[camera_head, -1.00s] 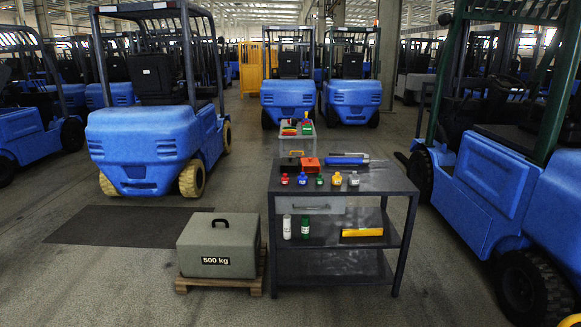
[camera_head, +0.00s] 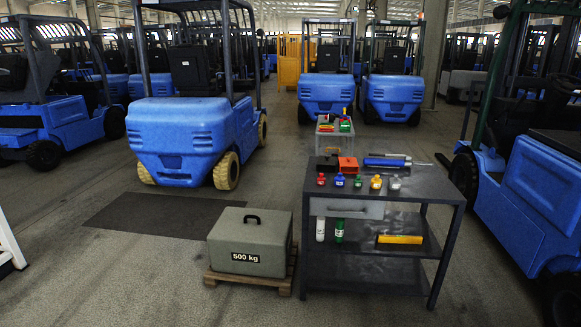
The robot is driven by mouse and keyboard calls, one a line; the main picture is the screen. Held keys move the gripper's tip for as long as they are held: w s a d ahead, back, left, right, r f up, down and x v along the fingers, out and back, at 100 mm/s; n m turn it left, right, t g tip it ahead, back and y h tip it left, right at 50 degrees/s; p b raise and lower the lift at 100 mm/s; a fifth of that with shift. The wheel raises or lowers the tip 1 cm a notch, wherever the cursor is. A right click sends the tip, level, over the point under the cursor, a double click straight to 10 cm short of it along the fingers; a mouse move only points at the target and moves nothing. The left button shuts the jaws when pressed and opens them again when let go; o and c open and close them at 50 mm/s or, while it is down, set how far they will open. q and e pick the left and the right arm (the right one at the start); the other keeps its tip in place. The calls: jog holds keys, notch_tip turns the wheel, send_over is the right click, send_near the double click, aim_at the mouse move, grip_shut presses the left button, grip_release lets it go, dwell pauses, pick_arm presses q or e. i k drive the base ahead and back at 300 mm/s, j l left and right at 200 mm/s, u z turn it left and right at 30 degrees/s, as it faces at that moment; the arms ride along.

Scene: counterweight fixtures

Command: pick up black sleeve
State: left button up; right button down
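A dark workbench (camera_head: 440,190) stands right of centre in the head view, with small items on its top. A small dark piece (camera_head: 327,163) lies at the back left of the top, left of an orange-red box (camera_head: 347,165). I cannot tell whether this dark piece is the black sleeve. A blue tool-like item (camera_head: 384,162) lies to the right of the box, with small dark and pale parts around it. Several small coloured bottles, red, green, blue, yellow and grey, stand in a row along the front. Neither gripper is in view.
A grey 500 kg block (camera_head: 247,243) on a wooden pallet (camera_head: 245,279) stands left of the bench. The lower shelf holds a white bottle, a green bottle and a yellow bar (camera_head: 400,239). Blue forklifts (camera_head: 192,137) surround the area. A dark floor mat (camera_head: 165,214) lies clear.

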aim_at(325, 163)
jog(key=i+z, duration=0.2)
jog(key=i, duration=0.45)
jog(key=i+j+z, duration=0.15)
jog(key=i, duration=0.5)
jog(key=i+j+z, duration=0.2)
jog(key=i, duration=0.45)
jog(key=i+l+z, duration=0.1)
jog(key=i+z, duration=0.15)
jog(key=i, duration=0.45)
jog(key=i+z, duration=0.25)
jog(key=i, duration=0.45)
jog(key=i+j+z, duration=0.25)
jog(key=i, duration=0.4)
